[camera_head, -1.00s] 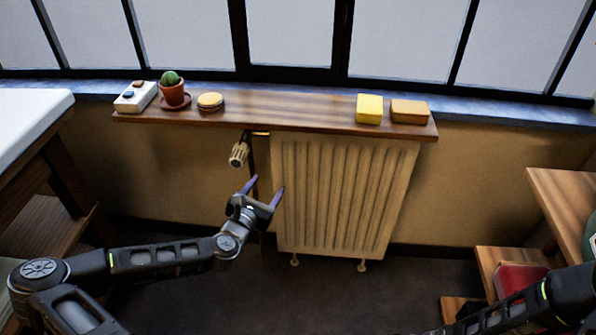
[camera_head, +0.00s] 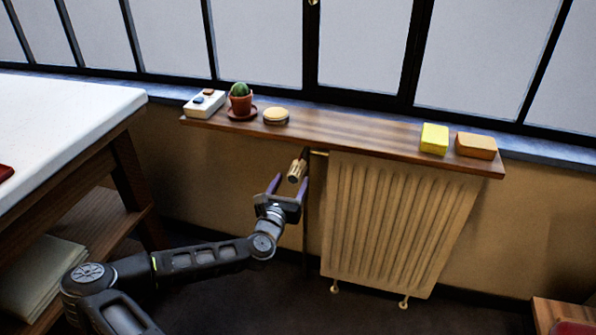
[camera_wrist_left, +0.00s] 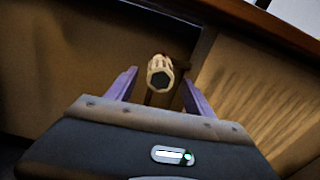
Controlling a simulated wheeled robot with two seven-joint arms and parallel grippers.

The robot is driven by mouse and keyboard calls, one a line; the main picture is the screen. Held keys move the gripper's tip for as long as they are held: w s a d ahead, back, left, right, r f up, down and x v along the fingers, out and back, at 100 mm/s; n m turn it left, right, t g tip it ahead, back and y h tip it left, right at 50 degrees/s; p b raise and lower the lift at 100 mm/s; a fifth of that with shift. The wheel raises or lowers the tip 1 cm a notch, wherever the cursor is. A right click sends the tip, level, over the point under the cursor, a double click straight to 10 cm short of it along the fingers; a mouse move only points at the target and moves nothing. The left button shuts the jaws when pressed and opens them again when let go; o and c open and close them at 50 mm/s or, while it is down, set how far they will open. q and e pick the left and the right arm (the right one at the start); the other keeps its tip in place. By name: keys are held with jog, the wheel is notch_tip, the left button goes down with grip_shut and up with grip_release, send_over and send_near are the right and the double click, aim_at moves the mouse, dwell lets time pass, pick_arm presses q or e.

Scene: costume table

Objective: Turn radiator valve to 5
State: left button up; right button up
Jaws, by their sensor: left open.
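The radiator valve (camera_head: 297,171) is a cream ribbed knob on a pipe at the upper left of the radiator (camera_head: 395,225), under the wooden shelf. My left gripper (camera_head: 289,184) is open, its two purple fingers pointing up toward the valve. In the left wrist view the valve (camera_wrist_left: 160,74) shows its dark end face between the two fingers (camera_wrist_left: 159,88), apart from both. I cannot tell whether the fingertips reach alongside it. Any numbers on the valve are too small to read. My right gripper is not in view.
The shelf (camera_head: 350,137) above the valve holds a switch box (camera_head: 204,103), a potted cactus (camera_head: 240,101), a round tin (camera_head: 276,116), a yellow block (camera_head: 434,138) and an orange-brown block (camera_head: 476,146). A white-topped table (camera_head: 65,120) stands at left.

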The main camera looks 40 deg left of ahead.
aim_at(297, 170)
pick_arm(q)
jog(key=x, duration=0.6)
jog(key=shift+w, duration=0.1)
grip_shut()
dwell(0.6)
